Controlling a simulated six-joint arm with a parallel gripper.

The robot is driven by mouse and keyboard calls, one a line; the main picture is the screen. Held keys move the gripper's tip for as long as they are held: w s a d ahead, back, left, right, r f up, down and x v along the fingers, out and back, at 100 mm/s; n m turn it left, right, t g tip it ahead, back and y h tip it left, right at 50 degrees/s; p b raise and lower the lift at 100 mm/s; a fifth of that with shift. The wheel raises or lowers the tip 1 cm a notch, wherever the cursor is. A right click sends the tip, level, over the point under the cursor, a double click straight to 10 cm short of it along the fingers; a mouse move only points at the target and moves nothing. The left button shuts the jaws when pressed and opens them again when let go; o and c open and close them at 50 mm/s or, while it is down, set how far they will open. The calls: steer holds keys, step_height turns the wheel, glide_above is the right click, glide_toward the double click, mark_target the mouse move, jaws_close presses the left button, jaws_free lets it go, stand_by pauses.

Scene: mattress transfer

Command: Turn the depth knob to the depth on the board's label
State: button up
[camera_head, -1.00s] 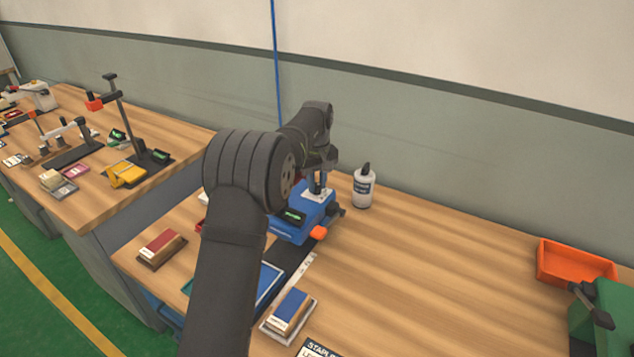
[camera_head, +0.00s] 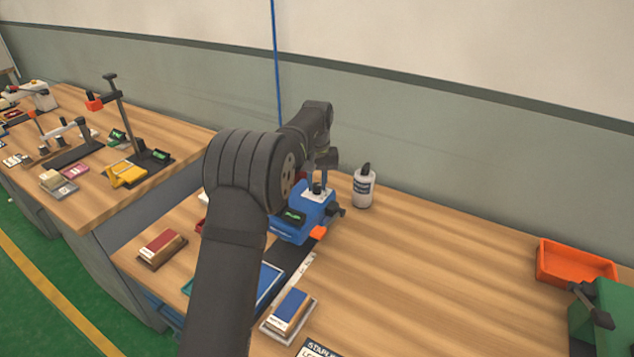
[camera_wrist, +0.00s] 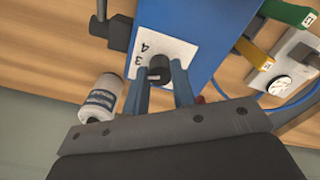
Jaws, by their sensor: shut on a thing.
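The depth knob (camera_wrist: 159,67) is a small dark cylinder on a white dial plate (camera_wrist: 165,50) on top of the blue machine (camera_wrist: 195,15). The numbers 3 and 4 show on the plate, left of the knob. My gripper (camera_wrist: 161,76) has its two blue-grey fingers on either side of the knob and is shut on it. In the head view, the blue machine (camera_head: 318,203) stands beyond my arm, with a small display with green digits (camera_head: 291,216), too small to read. Labelled blocks (camera_head: 290,305) lie in front, their text unreadable.
A white bottle (camera_head: 363,187) stands close to the right of the machine. A red-topped block (camera_head: 160,246) lies to the left. An orange bin (camera_head: 575,262) and a green machine (camera_head: 605,315) are at the right. The bench between is clear.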

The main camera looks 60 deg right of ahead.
mark_target(317, 185)
steer(key=m, duration=0.5)
steer(key=shift+m, duration=0.3)
steer(key=m, duration=0.4)
steer(key=shift+m, duration=0.4)
steer(key=o, duration=1)
steer(key=shift+r, duration=0.1)
step_height(317, 185, up, 17)
steer(key=shift+r, duration=0.15)
stand_by(0.3)
step_height(317, 185, down, 18)
steer(key=shift+r, duration=0.25)
stand_by(0.3)
